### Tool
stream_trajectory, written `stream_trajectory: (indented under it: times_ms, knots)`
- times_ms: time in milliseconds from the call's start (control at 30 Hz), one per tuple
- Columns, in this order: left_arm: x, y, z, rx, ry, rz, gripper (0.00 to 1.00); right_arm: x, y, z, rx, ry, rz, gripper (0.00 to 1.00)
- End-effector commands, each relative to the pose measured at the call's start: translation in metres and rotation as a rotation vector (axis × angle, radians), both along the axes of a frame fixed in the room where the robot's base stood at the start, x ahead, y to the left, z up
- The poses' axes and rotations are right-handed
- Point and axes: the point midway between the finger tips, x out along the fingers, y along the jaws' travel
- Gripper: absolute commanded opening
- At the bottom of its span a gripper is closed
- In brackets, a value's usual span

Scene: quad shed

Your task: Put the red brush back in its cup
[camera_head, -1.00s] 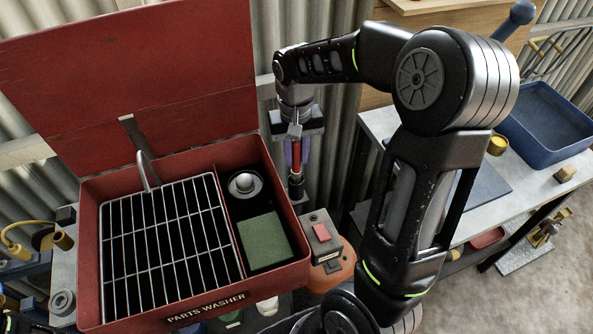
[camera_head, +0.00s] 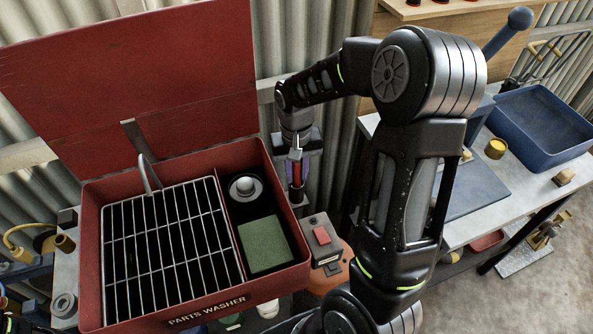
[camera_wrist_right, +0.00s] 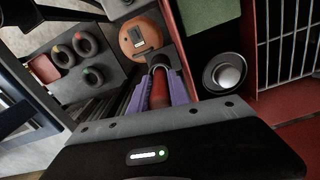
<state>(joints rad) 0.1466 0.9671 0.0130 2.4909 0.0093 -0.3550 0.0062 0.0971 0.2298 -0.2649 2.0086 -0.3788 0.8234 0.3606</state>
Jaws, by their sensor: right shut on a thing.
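The red brush (camera_head: 297,173) is upright in my right gripper (camera_head: 298,170), just past the right wall of the red parts washer. The purple fingers are shut on its red handle. Below the fingers a dark lower part shows. In the right wrist view the brush (camera_wrist_right: 160,91) lies between the two purple fingers (camera_wrist_right: 160,82), with a pale rim or band at its far end. I cannot make out the cup for certain; a small grey piece shows under the brush, and whether they touch is unclear. My left gripper is not in view.
The open parts washer (camera_head: 90,245) holds a wire rack, a green pad (camera_head: 265,244) and a round grey fitting (camera_head: 245,188). A grey box with a red switch (camera_head: 322,236) stands in front of the brush. A bench with a blue bin (camera_head: 541,125) is at right.

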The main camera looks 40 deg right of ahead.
Motion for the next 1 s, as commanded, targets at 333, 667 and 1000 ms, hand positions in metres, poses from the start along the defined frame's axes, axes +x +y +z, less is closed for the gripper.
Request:
stream_trajectory:
  times_ms: [333,667,1000]
  knots:
    - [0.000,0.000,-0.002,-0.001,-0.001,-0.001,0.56,0.000,0.000,-0.003,0.000,0.000,0.000,0.38]
    - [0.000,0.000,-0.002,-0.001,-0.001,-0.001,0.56,0.000,0.000,-0.002,0.000,0.000,0.000,0.44]
    - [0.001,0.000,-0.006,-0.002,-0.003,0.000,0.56,0.002,0.000,0.031,-0.001,-0.007,0.001,0.44]
